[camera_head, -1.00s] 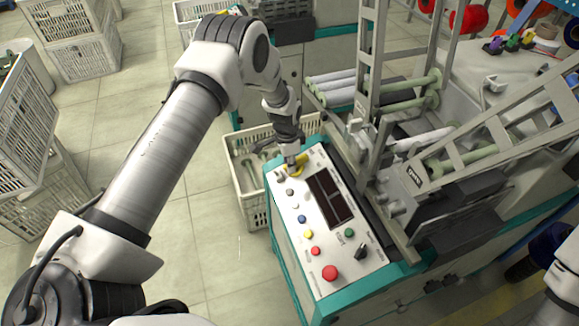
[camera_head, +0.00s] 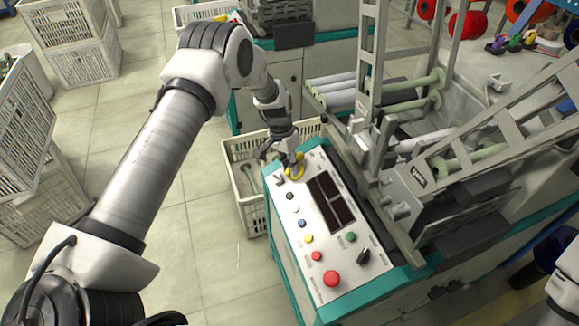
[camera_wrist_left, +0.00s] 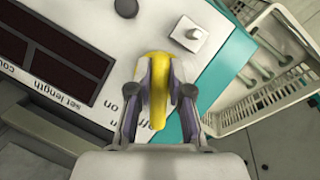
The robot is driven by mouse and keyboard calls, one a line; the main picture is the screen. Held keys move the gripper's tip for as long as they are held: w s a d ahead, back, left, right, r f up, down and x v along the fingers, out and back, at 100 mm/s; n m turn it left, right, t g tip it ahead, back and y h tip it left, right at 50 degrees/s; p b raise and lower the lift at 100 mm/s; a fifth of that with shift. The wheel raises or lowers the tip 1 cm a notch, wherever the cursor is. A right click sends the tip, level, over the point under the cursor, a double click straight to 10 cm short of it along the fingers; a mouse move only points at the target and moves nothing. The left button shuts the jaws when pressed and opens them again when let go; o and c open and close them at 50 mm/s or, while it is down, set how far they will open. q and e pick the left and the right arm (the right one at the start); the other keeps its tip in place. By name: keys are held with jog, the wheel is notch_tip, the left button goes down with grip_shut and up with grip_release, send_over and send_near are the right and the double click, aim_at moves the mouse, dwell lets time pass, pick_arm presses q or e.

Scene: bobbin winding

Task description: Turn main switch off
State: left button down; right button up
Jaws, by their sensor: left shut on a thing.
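The main switch (camera_wrist_left: 157,92) is a yellow handle at the far corner of the white control panel (camera_head: 318,262). In the left wrist view it stands between my two fingers and runs lengthwise toward the palm. My left gripper (camera_wrist_left: 160,95) is shut on it, a finger against each side. In the head view the gripper (camera_head: 292,168) hides part of the yellow switch (camera_head: 299,168). Printed "on" and a partly covered "off" show beside the left finger in the wrist view. My right gripper is out of view; only a piece of that arm shows at bottom right.
Beside the switch is a grey knob (camera_wrist_left: 188,34). Coloured buttons, a red one (camera_head: 331,278) and a black selector (camera_head: 363,256) line the panel near a dark display (camera_head: 331,203). A white crate (camera_head: 247,205) stands close left. The winding machine's metal frame (camera_head: 368,90) rises at right.

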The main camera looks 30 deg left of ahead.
pick_arm(q)
jog(key=shift+s+f, duration=0.1)
jog(key=c, duration=1.1)
grip_release()
jog(key=v, duration=1.2)
